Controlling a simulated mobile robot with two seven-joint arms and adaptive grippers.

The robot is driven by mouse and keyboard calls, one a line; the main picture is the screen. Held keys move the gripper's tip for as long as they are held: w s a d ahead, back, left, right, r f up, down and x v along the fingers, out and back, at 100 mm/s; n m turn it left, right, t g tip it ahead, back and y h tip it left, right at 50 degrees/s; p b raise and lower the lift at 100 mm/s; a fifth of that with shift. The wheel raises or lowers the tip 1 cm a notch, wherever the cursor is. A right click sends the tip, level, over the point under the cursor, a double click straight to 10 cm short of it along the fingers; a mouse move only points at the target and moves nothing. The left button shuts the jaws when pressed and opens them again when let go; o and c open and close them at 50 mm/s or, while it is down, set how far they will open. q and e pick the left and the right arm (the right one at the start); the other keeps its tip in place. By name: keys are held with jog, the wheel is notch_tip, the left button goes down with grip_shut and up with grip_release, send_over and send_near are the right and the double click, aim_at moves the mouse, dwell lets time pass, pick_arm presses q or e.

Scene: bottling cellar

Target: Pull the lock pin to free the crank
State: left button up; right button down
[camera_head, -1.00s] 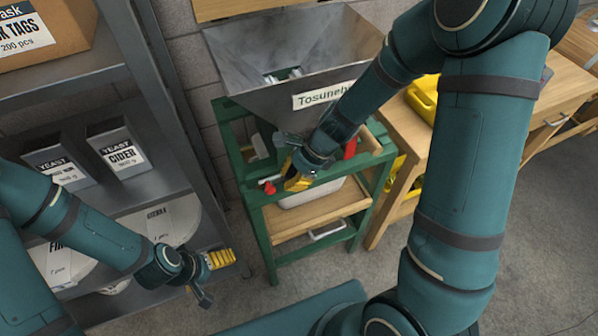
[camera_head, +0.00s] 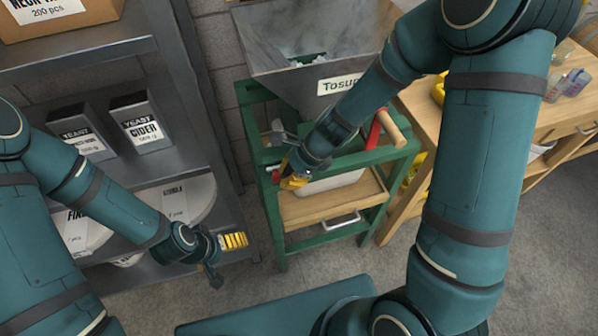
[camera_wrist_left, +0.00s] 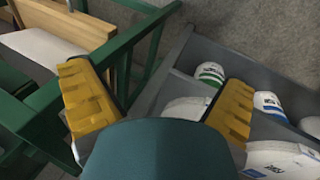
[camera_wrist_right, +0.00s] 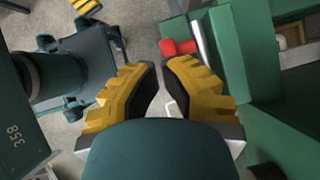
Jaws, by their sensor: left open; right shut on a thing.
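The mill stands on a green frame (camera_head: 262,135) under a grey hopper (camera_head: 300,60). The crank (camera_head: 390,128), with a red part and a wooden grip, sticks out at its right, partly behind my arm. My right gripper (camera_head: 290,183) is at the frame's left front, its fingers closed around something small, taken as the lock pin. The held part is mostly hidden; a pale bent piece shows between the fingers in the right wrist view (camera_wrist_right: 171,106). A red knob (camera_wrist_right: 180,47) lies just beyond those fingertips. My left gripper (camera_head: 233,241) is open and empty, beside the shelf.
A metal shelf (camera_head: 200,110) with yeast boxes (camera_head: 140,125) and white tubs (camera_head: 185,200) stands at the left. A wooden drawer (camera_head: 335,203) with a metal handle is under the frame. A wooden workbench (camera_head: 500,110) is at the right.

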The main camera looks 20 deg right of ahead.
pick_arm(q)
jog(key=shift+r, duration=0.1)
dwell(0.3)
notch_tip(320, 180, up, 9)
jog(key=p, duration=0.9)
jog(key=shift+w+d+t, duration=0.3)
jog(key=shift+w+d, duration=0.1)
jog(key=shift+w, duration=0.05)
pick_arm(e)
jog(key=v, duration=1)
pick_arm(q)
jog(key=f+b, duration=0.3)
jog(key=shift+s+f, duration=0.15)
jog(key=shift+s, duration=0.15)
pick_arm(e)
jog(key=s+a+f+n+h, duration=0.1)
jog(key=s+f+n, duration=0.3)
jog(key=f+n, duration=0.3)
jog(key=s+a+f+n+t+h, duration=0.1)
jog(key=s+f+n, duration=0.3)
jog(key=f+n, duration=0.4)
jog(key=a+n, duration=0.1)
jog(key=n, duration=0.1)
jog(key=shift+s+a+f+n+h, duration=0.2)
jog(key=shift+s+f+n+h, duration=0.05)
jog(key=shift+n+h, duration=0.05)
